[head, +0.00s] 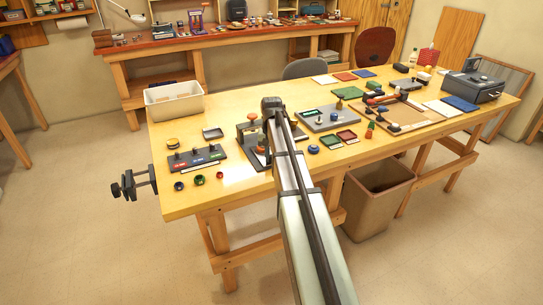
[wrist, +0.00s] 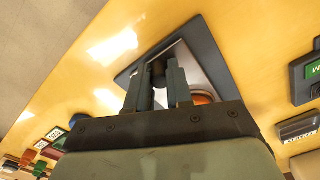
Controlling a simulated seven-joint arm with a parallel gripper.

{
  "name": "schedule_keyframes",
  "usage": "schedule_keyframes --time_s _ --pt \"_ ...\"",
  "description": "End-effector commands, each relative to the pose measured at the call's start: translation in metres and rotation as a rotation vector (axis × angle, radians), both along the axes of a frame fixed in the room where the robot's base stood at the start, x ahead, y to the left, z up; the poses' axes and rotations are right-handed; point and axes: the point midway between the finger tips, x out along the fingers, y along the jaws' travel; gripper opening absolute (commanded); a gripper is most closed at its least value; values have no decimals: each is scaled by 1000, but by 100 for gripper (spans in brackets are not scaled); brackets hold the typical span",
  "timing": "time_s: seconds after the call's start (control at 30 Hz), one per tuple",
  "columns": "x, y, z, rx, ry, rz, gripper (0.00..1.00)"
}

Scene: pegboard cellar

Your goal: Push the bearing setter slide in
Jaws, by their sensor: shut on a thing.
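The bearing setter (head: 243,138) stands on the front half of the yellow workbench, mostly behind my arm in the head view. It has a dark base and orange-red parts. In the wrist view its dark base plate (wrist: 205,45) and an orange round part (wrist: 203,98) show. My gripper (wrist: 159,72) is over the plate, its two fingers closed around a small dark knob (wrist: 158,68), which looks like the slide's handle. The fingers and my gripper's body hide much of the slide. In the head view my arm hides the fingertips.
A dark block with coloured labels (head: 197,157) lies to the left, with small rings in front of it. A grey board (head: 325,118) and small trays (head: 347,135) lie to the right. A white bin (head: 174,100) stands at the back left. A vise (head: 133,184) juts from the left edge.

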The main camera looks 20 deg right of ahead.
Motion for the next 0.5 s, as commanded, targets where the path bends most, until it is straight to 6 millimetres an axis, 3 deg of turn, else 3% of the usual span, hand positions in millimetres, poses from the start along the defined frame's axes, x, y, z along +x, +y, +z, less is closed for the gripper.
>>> schedule_keyframes --time_s 0.23,0.5 --pt "20 -1 1 0 0 0 0" --pt "87 -2 1 0 1 1 0"
